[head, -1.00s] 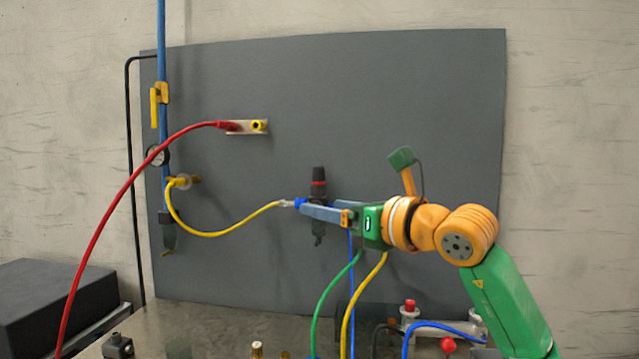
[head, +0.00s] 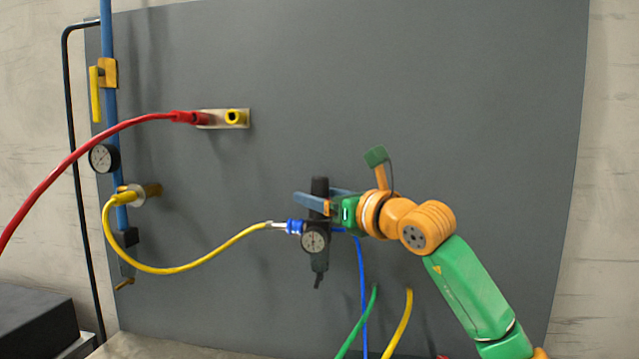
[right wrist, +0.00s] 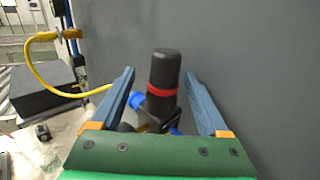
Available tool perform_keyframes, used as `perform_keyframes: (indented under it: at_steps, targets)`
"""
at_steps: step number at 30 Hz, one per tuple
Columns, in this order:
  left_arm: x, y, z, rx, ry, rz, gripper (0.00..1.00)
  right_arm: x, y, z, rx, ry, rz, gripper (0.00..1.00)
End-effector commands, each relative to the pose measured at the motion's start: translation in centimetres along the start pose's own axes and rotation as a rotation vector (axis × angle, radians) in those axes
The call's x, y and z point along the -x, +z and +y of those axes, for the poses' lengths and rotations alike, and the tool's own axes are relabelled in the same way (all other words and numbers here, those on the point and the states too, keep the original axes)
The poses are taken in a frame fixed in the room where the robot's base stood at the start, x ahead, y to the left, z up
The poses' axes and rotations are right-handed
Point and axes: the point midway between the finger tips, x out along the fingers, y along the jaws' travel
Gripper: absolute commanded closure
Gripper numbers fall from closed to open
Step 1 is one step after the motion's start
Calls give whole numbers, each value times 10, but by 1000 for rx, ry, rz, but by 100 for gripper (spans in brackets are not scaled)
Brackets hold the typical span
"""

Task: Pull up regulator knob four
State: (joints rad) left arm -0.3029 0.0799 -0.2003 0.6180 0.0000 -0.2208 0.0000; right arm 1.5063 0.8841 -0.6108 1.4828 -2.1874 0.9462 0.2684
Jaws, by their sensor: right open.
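The regulator (head: 319,262) is a black upright body with a round gauge on its front, fixed on the grey panel. Its black knob (head: 319,186) points up; the right wrist view shows the knob (right wrist: 165,68) with a red ring below it. My right gripper (head: 312,193) is open, with one blue finger on either side of the knob. In the right wrist view, gaps show between the knob and both fingers. In the head view the near finger covers part of the regulator, and the red ring is hidden. My left gripper is out of view.
A yellow hose (head: 180,269) joins the regulator's left side at a blue fitting. A red hose (head: 90,145) runs to a plate with a yellow socket (head: 234,117). A blue pipe with a yellow valve handle (head: 95,94) stands left. The panel right of my arm is clear.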

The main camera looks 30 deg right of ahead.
Motion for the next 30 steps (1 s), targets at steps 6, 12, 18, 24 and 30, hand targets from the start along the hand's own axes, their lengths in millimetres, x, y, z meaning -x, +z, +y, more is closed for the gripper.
perform_keyframes:
  at_steps: [6,12,18,24,30]
  targets:
    - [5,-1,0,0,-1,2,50,-9,-1,0,1,-1,0,22]
    - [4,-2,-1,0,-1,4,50,-8,-1,0,1,-1,0,49]
    - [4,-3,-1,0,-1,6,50,-8,-1,0,0,-1,0,100]
    - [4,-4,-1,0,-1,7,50,-8,-1,0,0,-1,0,100]
    - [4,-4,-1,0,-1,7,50,-8,-1,0,0,-1,0,100]
